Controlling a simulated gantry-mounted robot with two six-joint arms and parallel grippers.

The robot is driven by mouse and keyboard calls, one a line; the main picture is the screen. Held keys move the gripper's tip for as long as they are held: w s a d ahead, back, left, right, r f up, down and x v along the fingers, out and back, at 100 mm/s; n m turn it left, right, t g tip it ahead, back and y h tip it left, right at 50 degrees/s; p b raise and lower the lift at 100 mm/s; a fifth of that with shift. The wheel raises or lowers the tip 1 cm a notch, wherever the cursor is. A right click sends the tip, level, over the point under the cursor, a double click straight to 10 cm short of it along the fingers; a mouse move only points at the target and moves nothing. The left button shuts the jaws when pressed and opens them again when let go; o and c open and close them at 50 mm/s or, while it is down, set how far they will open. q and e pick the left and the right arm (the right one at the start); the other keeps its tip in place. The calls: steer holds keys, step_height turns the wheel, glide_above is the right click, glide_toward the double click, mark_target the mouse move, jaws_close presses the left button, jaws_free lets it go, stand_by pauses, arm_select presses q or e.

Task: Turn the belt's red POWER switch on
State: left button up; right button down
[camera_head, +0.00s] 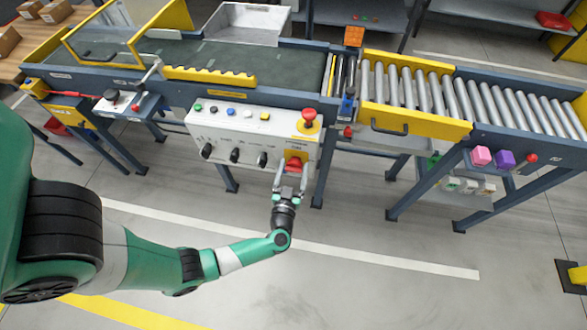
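The grey control box (222,129) hangs on the near side of the belt (225,57). At its lower right is a red switch (293,164) on a yellow plate, which I take for the POWER switch; its lettering is too small to read. My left gripper (291,170) is at the switch, its fingers apart, one on each side of it. I cannot tell whether either finger touches the switch, nor its on or off position. My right gripper is not in view.
A red mushroom button (309,115) sits above the switch on the box. Small coloured buttons and black knobs (234,155) are to its left. A roller conveyor (410,92) with a yellow gate (412,124) is at right. The floor in front is clear.

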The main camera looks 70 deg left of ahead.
arm_select(q)
steer(key=c, duration=1)
steer(key=shift+n, duration=0.4)
steer(key=n+p, duration=0.1)
steer(key=n, duration=0.1)
steer(key=shift+n, duration=0.3)
steer(key=n, duration=0.4)
steer(key=shift+s+a+f+n, duration=0.1)
steer(key=shift+s+n, duration=0.05)
steer(key=shift+n, duration=0.15)
steer(key=n, duration=0.5)
steer(key=shift+f+b, duration=0.2)
steer(key=shift+b, duration=0.1)
steer(key=shift+n+b, duration=0.5)
steer(key=shift+n, duration=2)
steer(key=o, duration=1.4)
steer(key=shift+c, duration=0.2)
